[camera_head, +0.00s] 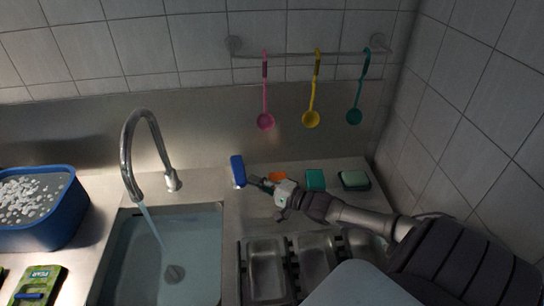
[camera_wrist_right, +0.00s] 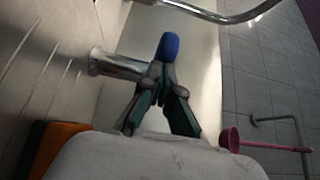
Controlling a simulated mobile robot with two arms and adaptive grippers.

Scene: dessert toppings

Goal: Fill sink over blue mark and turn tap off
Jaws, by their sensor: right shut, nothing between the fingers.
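The curved metal tap (camera_head: 130,150) stands behind the sink (camera_head: 213,225), and a stream of water runs from its spout. The sink holds clear water over a dark drain. I cannot make out a blue mark. A blue handle (camera_head: 237,170) stands right of the tap. In the right wrist view the blue handle (camera_wrist_right: 169,48) is at the fingertips, beside a short metal post (camera_wrist_right: 115,66). My right gripper (camera_head: 256,181) is shut and empty, its tips against or very near the handle; contact is unclear. It shows in the wrist view too (camera_wrist_right: 162,88). My left gripper is not in view.
A blue tub (camera_head: 65,225) of water with pale bits stands left of the sink, near a green packet (camera_head: 40,285). Orange (camera_head: 277,177), teal (camera_head: 315,180) and green (camera_head: 354,180) items lie behind my right arm. Metal trays (camera_head: 265,265) are below it. Ladles hang from a rail (camera_head: 290,55).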

